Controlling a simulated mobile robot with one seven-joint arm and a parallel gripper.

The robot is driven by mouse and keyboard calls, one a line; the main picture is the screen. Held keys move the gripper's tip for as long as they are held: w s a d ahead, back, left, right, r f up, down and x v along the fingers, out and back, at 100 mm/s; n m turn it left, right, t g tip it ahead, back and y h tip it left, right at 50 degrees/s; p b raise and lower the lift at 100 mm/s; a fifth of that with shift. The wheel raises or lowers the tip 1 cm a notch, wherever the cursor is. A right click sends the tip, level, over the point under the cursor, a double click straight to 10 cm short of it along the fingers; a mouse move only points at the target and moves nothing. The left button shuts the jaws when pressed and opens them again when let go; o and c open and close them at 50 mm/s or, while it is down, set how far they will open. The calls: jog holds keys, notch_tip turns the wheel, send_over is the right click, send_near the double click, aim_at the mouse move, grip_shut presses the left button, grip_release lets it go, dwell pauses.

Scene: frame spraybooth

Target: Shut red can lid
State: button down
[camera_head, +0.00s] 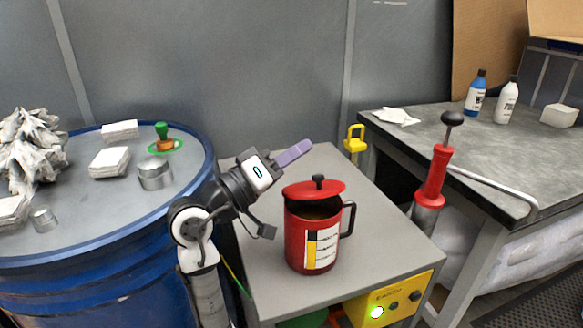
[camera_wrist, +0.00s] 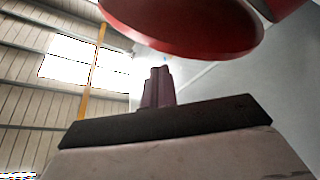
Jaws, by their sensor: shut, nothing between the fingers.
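The red can (camera_head: 296,240) stands upright on the small grey table, with a black handle on its right side and a white and yellow label. Its red lid (camera_head: 302,190) with a black knob is tilted up above the rim, so part of the dark opening shows below it. My gripper (camera_head: 308,146) is at the upper left of the can, behind the lid in the picture, with its purple fingers together and empty. In the wrist view the red lid (camera_wrist: 185,28) fills the top, above the shut fingers (camera_wrist: 157,88). Whether fingers and lid touch cannot be told.
A blue drum (camera_head: 110,235) at the left bears white cloth stacks, metal tins and a green-handled stamp. A yellow hook (camera_head: 354,140) and a red pump (camera_head: 433,175) stand near the table. A grey workbench (camera_head: 430,135) with bottles is at the right. The small table's front left (camera_head: 262,285) is clear.

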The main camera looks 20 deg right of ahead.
aim_at(307, 198)
jog(key=s+f+m+g+b, duration=0.1)
jog(key=m+b, duration=0.1)
jog(key=b, duration=0.1)
jog(key=s+f+m+g+h+b, duration=0.1)
jog(key=m+b, duration=0.2)
jog(key=shift+s+f+b, duration=0.4)
jog(key=m+g+b, duration=0.1)
jog(key=m+b, duration=0.1)
jog(key=s+f+m+g+h+b, duration=0.1)
jog(key=m+b, duration=0.1)
jog(key=s+f+m+g+b, duration=0.1)
jog(key=m+b, duration=0.1)
jog(key=b, duration=0.1)
jog(key=shift+s+d+f+m, duration=0.1)
jog(key=shift+s+f+m, duration=0.1)
jog(key=shift+m, duration=0.2)
jog(key=shift+s+f+b, duration=0.2)
jog(key=shift+b, duration=0.3)
